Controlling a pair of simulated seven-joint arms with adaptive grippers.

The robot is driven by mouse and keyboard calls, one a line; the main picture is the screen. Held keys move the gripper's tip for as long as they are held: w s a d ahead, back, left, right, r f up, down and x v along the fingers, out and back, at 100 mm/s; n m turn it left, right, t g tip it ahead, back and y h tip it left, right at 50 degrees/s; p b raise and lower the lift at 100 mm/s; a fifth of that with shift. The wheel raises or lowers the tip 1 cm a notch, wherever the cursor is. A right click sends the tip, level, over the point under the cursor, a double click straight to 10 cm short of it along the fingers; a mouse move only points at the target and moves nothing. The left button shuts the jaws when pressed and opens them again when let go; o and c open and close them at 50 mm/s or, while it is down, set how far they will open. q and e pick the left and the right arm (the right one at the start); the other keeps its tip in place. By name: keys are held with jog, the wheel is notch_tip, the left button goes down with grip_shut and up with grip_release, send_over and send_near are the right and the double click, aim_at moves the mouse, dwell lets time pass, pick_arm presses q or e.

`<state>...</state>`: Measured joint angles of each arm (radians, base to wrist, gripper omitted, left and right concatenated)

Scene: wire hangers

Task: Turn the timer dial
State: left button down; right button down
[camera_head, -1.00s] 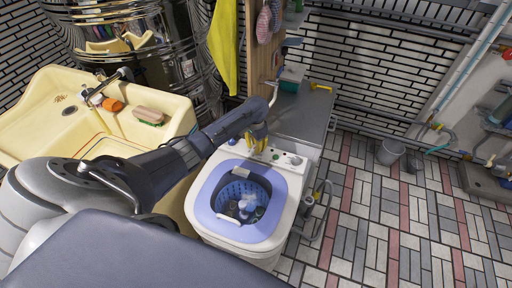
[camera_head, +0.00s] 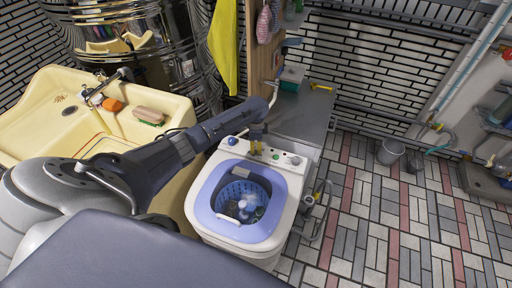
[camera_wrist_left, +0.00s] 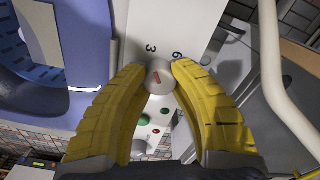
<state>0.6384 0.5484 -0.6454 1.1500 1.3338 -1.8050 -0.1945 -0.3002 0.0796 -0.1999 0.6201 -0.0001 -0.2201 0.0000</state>
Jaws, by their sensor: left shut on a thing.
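The washing machine (camera_head: 290,206) stands in the middle of the head view with its blue-rimmed tub open. Its control panel runs along the back edge. The timer dial (camera_wrist_left: 160,77) is a round pale knob with a red mark, beside the printed numbers 3 and 6, in the left wrist view. My left gripper (camera_head: 256,149) is down at the panel. Its yellow fingers (camera_wrist_left: 160,70) are closed on opposite sides of the dial. The gripper hides the dial in the head view. My right gripper is not in view.
A blue knob (camera_head: 232,140) and a green button (camera_head: 275,156) sit on the panel on either side of the gripper. A grey counter (camera_head: 302,113) stands behind the machine. A yellow sink (camera_head: 75,125) is at left. The tiled floor at right is mostly clear.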

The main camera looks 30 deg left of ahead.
aim_at(256, 146)
pick_arm(q)
jog(key=shift+s+f, duration=0.1)
dwell(0.3)
jog(key=shift+a, duration=0.1)
jog(key=c, duration=1)
grip_release()
jog(key=shift+o, duration=0.2)
notch_tip(256, 146, up, 12)
jog(key=shift+m, duration=0.4)
